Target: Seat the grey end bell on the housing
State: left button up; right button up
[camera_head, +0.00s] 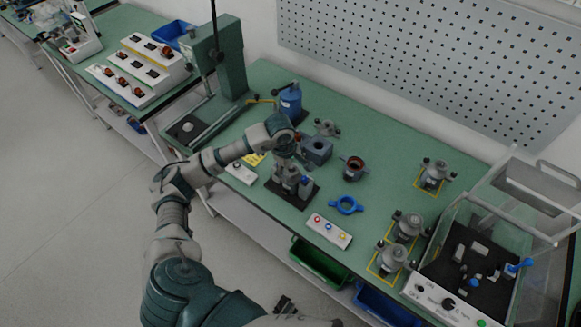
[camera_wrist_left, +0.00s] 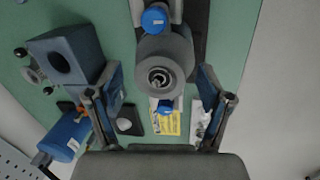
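A grey round piece with a ringed central bore (camera_wrist_left: 160,78) stands on a dark base plate (camera_head: 310,194), with blue knobs on two sides. I cannot tell whether it is the end bell. A grey eared part with dark knobs (camera_head: 327,128) lies further back. A blue-grey square block with a round hole (camera_head: 317,150), possibly the housing, stands behind the base plate; it shows at upper left in the left wrist view (camera_wrist_left: 68,58). My left gripper (camera_wrist_left: 160,85) is open, its fingers apart on either side of the grey piece. A dark part at the bottom edge seems to be my right gripper (camera_head: 285,305).
Finished-looking grey units (camera_head: 433,175) stand in yellow outlines. A clear-lidded tester (camera_head: 465,300) is at right.

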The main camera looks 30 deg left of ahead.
pick_arm(q)
jog(key=shift+a+r, duration=0.2)
jog(key=shift+r, duration=0.35)
notch_tip(320, 180, up, 11)
jog(key=s, duration=0.1)
jog(key=shift+s+a+f, duration=0.15)
jog(key=shift+s+a, duration=0.2)
jog(key=shift+s, duration=0.05)
jog(key=shift+f, duration=0.1)
